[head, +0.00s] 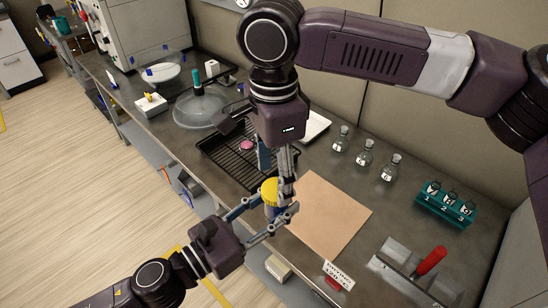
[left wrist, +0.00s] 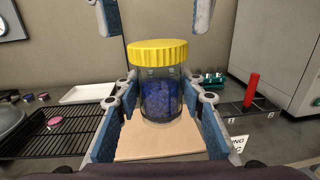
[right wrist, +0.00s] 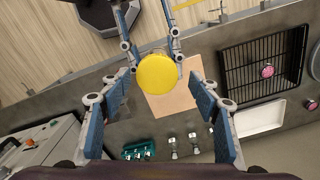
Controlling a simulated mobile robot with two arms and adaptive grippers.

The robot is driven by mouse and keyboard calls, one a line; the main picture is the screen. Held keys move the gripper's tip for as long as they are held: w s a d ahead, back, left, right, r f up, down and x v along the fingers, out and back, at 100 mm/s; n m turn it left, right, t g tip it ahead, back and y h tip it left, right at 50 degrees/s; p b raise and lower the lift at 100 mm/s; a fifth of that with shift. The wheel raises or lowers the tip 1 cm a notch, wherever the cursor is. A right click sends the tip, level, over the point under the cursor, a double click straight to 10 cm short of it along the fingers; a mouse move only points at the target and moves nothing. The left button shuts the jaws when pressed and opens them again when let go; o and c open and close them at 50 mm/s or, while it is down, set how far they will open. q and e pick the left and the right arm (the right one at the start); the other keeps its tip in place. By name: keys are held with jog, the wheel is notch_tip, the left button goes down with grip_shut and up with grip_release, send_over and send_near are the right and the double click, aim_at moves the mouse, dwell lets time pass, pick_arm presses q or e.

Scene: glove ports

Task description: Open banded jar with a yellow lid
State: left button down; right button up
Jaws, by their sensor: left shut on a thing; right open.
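The jar (left wrist: 160,100) is clear, with dark blue contents and a ribbed yellow lid (left wrist: 158,53) on top. It is upright between the fingers of my left gripper (head: 275,206), which is shut on the jar's body. In the head view the yellow lid (head: 270,189) shows just under my right gripper (head: 277,180). My right gripper is open and points down above the lid. In the right wrist view the round lid (right wrist: 157,71) lies ahead of the open fingers, apart from them. In the left wrist view the right fingertips show at the top edge, above the lid.
A tan mat (head: 330,215) lies on the grey bench beside the jar. A black rack (head: 225,150) with a pink item stands behind. Several flasks (head: 364,155), a teal numbered rack (head: 445,205) and a red-handled item (head: 431,260) are to the right.

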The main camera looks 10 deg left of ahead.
jog(key=shift+f, duration=1)
jog(key=shift+c, duration=0.3)
